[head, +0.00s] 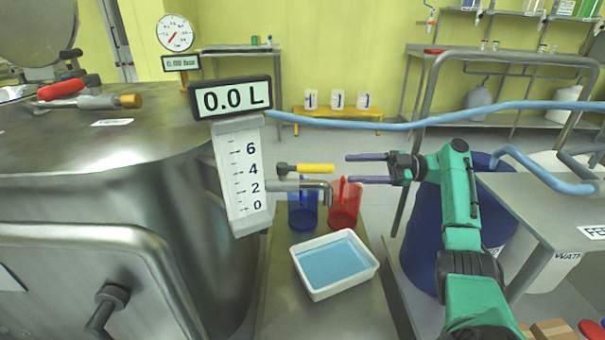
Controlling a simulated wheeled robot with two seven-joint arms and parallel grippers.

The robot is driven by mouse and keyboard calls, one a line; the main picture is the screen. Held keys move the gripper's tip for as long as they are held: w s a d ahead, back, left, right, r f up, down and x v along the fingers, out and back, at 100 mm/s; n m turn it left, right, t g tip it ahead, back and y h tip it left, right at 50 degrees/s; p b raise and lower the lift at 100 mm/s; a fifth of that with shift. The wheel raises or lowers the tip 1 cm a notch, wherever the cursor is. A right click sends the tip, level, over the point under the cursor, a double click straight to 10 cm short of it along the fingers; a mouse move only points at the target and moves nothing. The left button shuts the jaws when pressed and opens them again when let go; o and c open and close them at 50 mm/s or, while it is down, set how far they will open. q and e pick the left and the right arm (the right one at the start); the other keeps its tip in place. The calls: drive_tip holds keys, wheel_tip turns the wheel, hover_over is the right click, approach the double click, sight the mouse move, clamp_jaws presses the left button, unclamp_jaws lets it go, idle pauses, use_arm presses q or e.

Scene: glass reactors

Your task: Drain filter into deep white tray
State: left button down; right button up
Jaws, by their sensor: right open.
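The deep white tray (308,277) sits on a steel bench below the drain spout and holds blue liquid. The filter's level gauge (239,175) on the steel vessel (190,200) reads 0.0 L. A drain valve with a yellow handle (317,168) sits above the spout (318,187), which bends down over the bench. My right gripper (349,168) is open and empty, its dark fingers pointing left just right of the yellow handle, with a small gap that I cannot judge in depth. My left gripper is not in view.
A blue jug (302,210) and a red jug (345,203) stand behind the tray. A blue hose (420,122) crosses behind my gripper. A blue drum (425,240) stands to the right. A red-handled valve (62,89) is on the vessel top.

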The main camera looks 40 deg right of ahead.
sight(302, 169)
drive_tip(key=x, duration=1.3)
drive_tip(key=shift+w+a+b, duration=0.1)
drive_tip(key=shift+b, duration=0.2)
clamp_jaws()
idle(0.5)
